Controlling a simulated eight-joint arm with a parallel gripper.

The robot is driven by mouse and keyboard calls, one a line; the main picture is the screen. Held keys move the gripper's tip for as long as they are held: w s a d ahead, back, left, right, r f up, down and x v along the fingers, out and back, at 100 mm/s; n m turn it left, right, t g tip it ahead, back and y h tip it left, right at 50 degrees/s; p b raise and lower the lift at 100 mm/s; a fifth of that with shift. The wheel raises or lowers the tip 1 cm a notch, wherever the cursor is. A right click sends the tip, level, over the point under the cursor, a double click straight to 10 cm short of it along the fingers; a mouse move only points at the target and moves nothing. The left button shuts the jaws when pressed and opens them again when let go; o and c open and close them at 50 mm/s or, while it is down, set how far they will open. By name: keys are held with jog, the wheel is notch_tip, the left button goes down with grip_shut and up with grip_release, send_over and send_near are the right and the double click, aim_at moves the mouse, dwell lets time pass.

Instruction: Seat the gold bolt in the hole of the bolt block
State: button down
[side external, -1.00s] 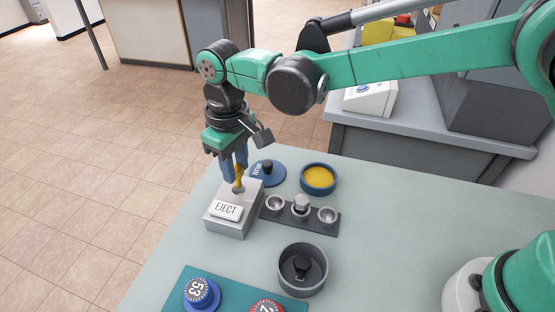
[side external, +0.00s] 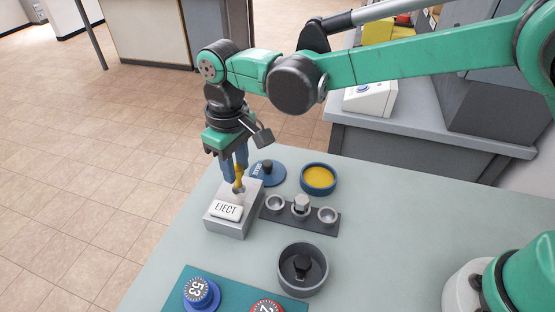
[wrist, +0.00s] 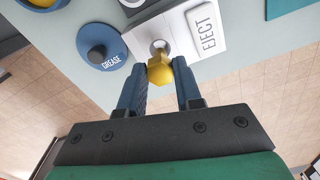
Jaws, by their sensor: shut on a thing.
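My gripper (side external: 235,171) is shut on the gold bolt (side external: 238,180) and holds it upright over the bolt block (side external: 232,229), a grey box with a white EJECT plate. In the wrist view, the gold bolt (wrist: 159,70) sits between my blue fingertips (wrist: 158,84), its head toward the camera. The hole (wrist: 158,46) of the bolt block (wrist: 182,28) shows as a ring just beyond the bolt. In the side view the bolt's lower end is at the hole; I cannot tell how far it goes in.
A blue GREASE lid (side external: 268,174) and a blue dish with yellow contents (side external: 318,180) stand behind the block. A dark rack with metal cups (side external: 300,215) is close on its right. A grey round bowl (side external: 303,270) and a numbered dial panel (side external: 232,293) are nearer. The right tabletop is clear.

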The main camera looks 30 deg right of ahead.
jog(key=shift+f, duration=0.2)
jog(key=shift+f, duration=1)
jog(key=shift+c, duration=1.4)
grip_release()
jog(key=shift+r, duration=0.1)
jog(key=shift+r, duration=2.95)
